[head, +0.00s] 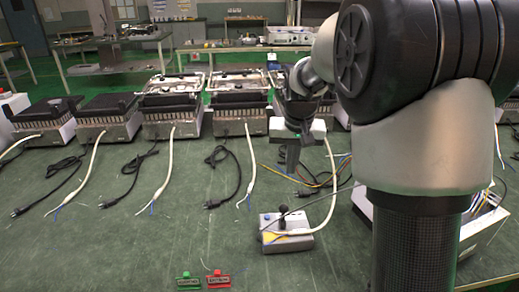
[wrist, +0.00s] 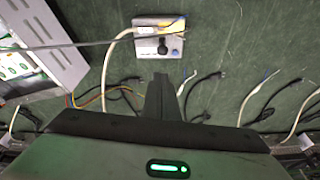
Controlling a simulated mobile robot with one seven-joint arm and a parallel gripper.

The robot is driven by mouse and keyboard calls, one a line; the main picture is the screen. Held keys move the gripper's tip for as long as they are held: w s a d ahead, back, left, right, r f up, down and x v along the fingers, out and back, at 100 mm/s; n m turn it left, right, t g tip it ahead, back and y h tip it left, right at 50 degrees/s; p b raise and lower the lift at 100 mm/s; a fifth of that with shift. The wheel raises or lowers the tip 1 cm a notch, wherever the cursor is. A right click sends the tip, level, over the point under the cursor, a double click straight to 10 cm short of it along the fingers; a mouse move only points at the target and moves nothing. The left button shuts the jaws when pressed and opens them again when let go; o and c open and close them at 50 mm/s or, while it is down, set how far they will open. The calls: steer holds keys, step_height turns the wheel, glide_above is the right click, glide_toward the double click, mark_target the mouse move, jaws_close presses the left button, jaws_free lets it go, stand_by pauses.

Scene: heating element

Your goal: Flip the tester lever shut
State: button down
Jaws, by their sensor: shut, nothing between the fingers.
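The tester (head: 287,236) is a small grey box with yellow and blue marks on the green table, near the middle of the head view. It also shows at the top of the wrist view (wrist: 146,45). A dark-knobbed lever (head: 283,211) stands up from it; a dark knob also shows in the wrist view (wrist: 162,47). Whether the lever is fully open is too small to tell. My gripper (head: 290,170) is shut and empty, pointing down, above and behind the tester in the head view. Its fingers (wrist: 160,78) show apart from the box in the wrist view.
A white cable (head: 331,165) runs to the tester, with coloured wires (head: 310,179) nearby. Several heating units (head: 172,120) with cables line the back. A green tag (head: 188,281) and a red tag (head: 218,279) lie in front. An open grey case (head: 478,235) stands at right.

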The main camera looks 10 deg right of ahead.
mark_target(283, 214)
steer(key=w+f+g+p, duration=0.1)
steer(key=w+f+p, duration=0.1)
steer(key=w+f, duration=0.6)
steer(key=shift+w+f+h, duration=0.2)
steer(key=shift+f+h, duration=0.05)
steer(key=shift+h, duration=0.05)
steer(key=shift+d, duration=0.1)
step_height(283, 214, down, 9)
steer(key=s+b, duration=0.2)
steer(key=shift+s, duration=0.15)
steer(key=shift+f+b, duration=0.15)
steer(key=shift+b, duration=0.3)
